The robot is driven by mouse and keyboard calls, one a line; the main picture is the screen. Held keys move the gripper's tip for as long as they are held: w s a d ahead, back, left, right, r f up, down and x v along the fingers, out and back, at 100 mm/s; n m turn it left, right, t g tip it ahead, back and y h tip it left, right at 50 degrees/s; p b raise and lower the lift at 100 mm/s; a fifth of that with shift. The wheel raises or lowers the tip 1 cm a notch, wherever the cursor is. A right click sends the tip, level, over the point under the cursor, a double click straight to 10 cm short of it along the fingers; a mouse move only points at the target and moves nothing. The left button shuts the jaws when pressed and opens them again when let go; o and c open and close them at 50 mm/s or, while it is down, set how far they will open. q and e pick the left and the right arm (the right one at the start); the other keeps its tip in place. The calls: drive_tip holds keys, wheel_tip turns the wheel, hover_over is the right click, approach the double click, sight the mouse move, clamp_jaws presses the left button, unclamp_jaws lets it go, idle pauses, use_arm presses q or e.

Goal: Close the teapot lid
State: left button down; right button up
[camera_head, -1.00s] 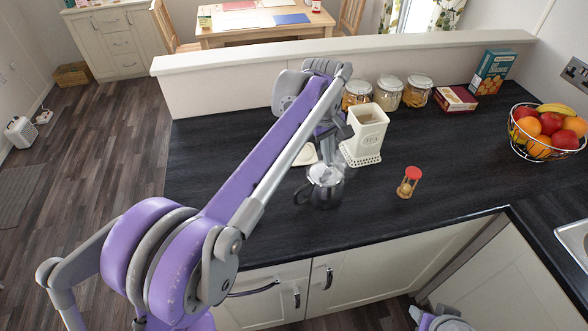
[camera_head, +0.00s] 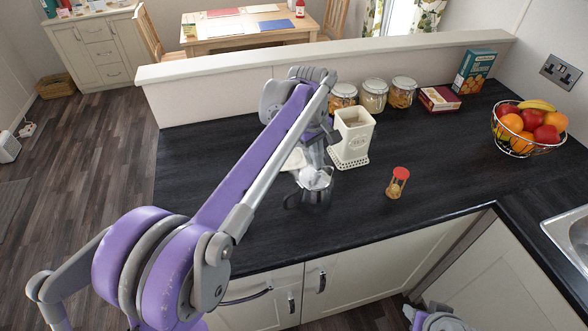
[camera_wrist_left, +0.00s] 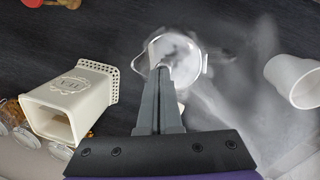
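The teapot (camera_head: 316,196), a small shiny metal pot with a dark handle on its left, stands upright on the black counter; it also shows from above in the wrist view (camera_wrist_left: 188,62). Its top is blurred by pale steam, and I cannot tell for sure how its lid stands. My left gripper (camera_head: 318,152) points down just above and behind the pot, partly hidden by my arm. In the wrist view its two fingers (camera_wrist_left: 163,72) lie together with nothing seen between them, the tips overlapping the pot's rim. Whether they touch it is unclear. My right gripper's fingers do not show.
A cream canister (camera_head: 353,138) stands open close behind and right of the pot. Glass jars (camera_head: 373,96), boxes (camera_head: 439,99) and a fruit basket (camera_head: 527,130) are farther off. A white cup (camera_wrist_left: 293,82) shows in the wrist view.

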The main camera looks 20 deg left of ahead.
use_arm(q)
drive_tip(key=shift+w+r+p, duration=0.1)
drive_tip(key=shift+r+p, duration=0.3)
drive_tip(key=shift+r, duration=0.45)
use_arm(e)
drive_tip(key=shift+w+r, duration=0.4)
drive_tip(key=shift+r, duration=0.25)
